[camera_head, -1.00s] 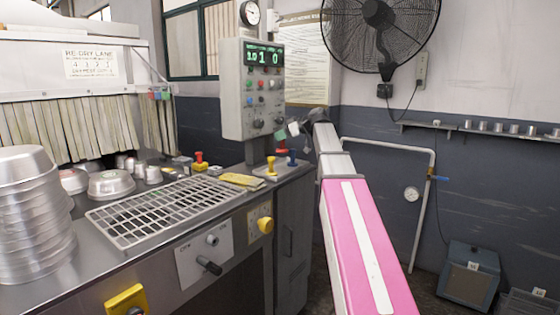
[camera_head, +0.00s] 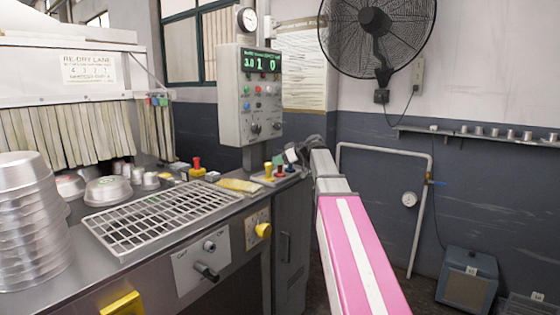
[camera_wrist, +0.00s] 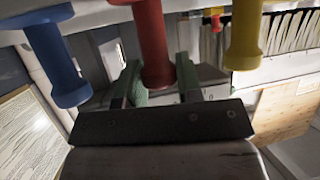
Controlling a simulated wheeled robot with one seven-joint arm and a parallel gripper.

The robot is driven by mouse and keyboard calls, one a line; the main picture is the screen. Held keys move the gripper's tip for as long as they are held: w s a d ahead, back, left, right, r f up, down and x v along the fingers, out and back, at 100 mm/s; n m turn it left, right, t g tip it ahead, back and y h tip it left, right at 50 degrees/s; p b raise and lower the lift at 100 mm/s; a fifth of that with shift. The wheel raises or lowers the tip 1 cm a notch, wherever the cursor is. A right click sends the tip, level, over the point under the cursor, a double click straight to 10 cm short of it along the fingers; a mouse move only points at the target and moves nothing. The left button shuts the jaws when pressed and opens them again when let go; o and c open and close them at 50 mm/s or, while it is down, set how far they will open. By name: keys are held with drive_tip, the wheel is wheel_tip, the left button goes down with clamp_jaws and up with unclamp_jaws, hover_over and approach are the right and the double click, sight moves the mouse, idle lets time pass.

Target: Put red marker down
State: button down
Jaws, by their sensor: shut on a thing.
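The red marker (camera_head: 279,171) is upright between the yellow marker (camera_head: 267,170) and the blue marker (camera_head: 290,166), low at the small tray (camera_head: 258,181) on the counter's right end. My gripper (camera_wrist: 158,76) is shut on the red marker (camera_wrist: 151,40), with a finger on each side of it. In the wrist view the blue marker (camera_wrist: 55,60) is left of it and the yellow marker (camera_wrist: 244,35) is right, both apart from the fingers. The red marker's base is too small to tell whether it touches the tray.
A control box (camera_head: 250,95) on a post stands behind the tray. A yellow cloth (camera_head: 240,185) and a wire rack (camera_head: 160,215) lie to the left. A red-and-yellow knob piece (camera_head: 198,168) stands behind the rack. Stacked pans (camera_head: 30,225) are at far left.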

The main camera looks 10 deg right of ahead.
drive_tip(key=c, duration=0.8)
unclamp_jaws()
drive_tip(key=shift+r, duration=0.1)
drive_tip(key=v, duration=1.2)
